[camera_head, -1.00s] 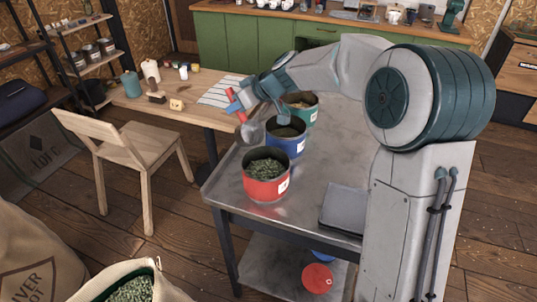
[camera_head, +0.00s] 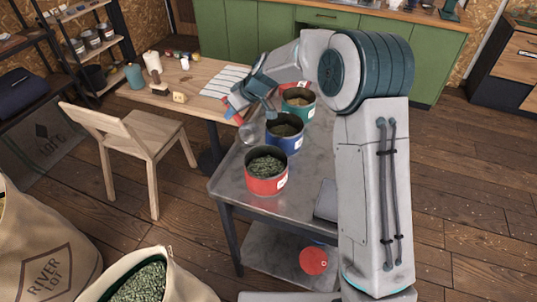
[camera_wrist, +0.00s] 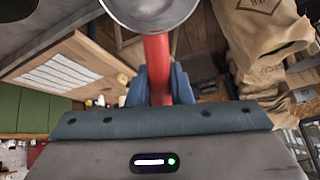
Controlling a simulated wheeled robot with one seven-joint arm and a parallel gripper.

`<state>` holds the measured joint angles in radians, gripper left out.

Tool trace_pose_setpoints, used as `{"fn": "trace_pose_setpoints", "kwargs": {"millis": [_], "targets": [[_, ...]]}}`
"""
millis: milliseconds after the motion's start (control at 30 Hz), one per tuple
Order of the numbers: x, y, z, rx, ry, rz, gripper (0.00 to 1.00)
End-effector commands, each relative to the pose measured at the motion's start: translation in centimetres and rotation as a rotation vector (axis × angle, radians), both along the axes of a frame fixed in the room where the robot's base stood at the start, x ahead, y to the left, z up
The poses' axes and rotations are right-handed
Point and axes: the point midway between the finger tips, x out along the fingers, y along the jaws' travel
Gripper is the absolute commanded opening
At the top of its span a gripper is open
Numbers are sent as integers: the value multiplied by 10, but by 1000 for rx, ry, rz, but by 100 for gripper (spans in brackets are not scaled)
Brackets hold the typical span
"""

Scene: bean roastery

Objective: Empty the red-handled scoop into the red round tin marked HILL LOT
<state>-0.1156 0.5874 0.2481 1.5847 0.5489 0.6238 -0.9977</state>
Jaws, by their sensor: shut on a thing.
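The red-handled scoop is in my gripper (camera_head: 240,108), which is shut on its red handle (camera_wrist: 157,65). The red round tin (camera_head: 267,184) stands upright and open at the front of the table, with green beans inside. Its white label is too small to read. The scoop is behind and left of this tin, apart from it.
A blue tin (camera_head: 285,146) and a green tin (camera_head: 304,109) stand behind the red tin. A dark flat tray (camera_head: 327,200) lies right of it. A wooden table (camera_head: 190,107) and chair (camera_head: 118,140) are at left. Bean sacks (camera_head: 45,262) stand in front left.

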Motion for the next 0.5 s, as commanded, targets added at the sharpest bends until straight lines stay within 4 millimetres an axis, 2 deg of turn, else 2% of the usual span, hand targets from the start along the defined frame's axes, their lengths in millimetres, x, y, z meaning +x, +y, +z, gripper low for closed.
{"fn": "trace_pose_setpoints", "kwargs": {"millis": [33, 400, 500], "targets": [[2, 2, 5, -8, 7, 2, 0], [12, 15, 4, -85, 75, 3, 0], [17, 20, -6, -113, 101, 4, 0]]}}
